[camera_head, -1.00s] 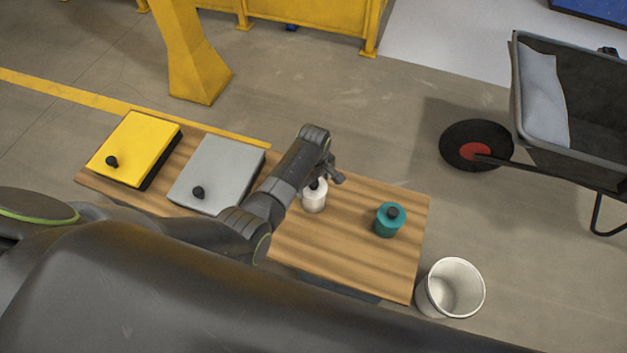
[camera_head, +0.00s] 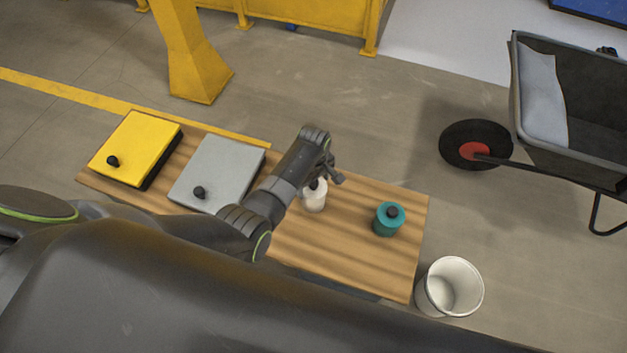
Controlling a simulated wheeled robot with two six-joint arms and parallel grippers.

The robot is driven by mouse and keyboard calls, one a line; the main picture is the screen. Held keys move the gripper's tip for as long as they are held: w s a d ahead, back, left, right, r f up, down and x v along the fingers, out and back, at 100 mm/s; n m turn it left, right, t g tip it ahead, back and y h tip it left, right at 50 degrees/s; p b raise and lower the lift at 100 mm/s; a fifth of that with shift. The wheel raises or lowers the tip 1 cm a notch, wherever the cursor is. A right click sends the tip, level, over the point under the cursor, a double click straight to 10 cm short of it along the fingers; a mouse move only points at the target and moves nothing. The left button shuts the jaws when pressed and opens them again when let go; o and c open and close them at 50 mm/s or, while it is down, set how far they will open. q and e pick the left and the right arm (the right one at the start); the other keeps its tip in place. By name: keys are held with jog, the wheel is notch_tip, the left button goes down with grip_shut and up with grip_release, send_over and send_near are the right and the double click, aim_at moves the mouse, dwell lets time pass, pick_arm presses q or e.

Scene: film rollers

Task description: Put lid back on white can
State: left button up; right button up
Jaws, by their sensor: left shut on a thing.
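A small white can (camera_head: 314,201) stands upright on the wooden table (camera_head: 345,248), right of its middle. A dark knob shows at the top of the can, so its lid (camera_head: 317,184) appears to be on or just above it; the arm partly hides this spot. My left gripper (camera_head: 328,183) reaches in from the left, pointing down at the top of the white can, and is shut on the lid's knob. Whether the lid touches the can all round cannot be told. My right gripper is not in view.
A grey box (camera_head: 222,172) and a yellow box (camera_head: 138,147) with black knobs sit left. A white bin (camera_head: 450,287) stands by the table's right corner. A wheelbarrow (camera_head: 575,110) is beyond.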

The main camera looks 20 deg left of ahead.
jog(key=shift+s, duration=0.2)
pick_arm(q)
jog(key=shift+f, duration=0.1)
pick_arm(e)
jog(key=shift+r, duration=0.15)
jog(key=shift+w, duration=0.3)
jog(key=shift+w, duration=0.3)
pick_arm(q)
jog(key=shift+p, duration=0.3)
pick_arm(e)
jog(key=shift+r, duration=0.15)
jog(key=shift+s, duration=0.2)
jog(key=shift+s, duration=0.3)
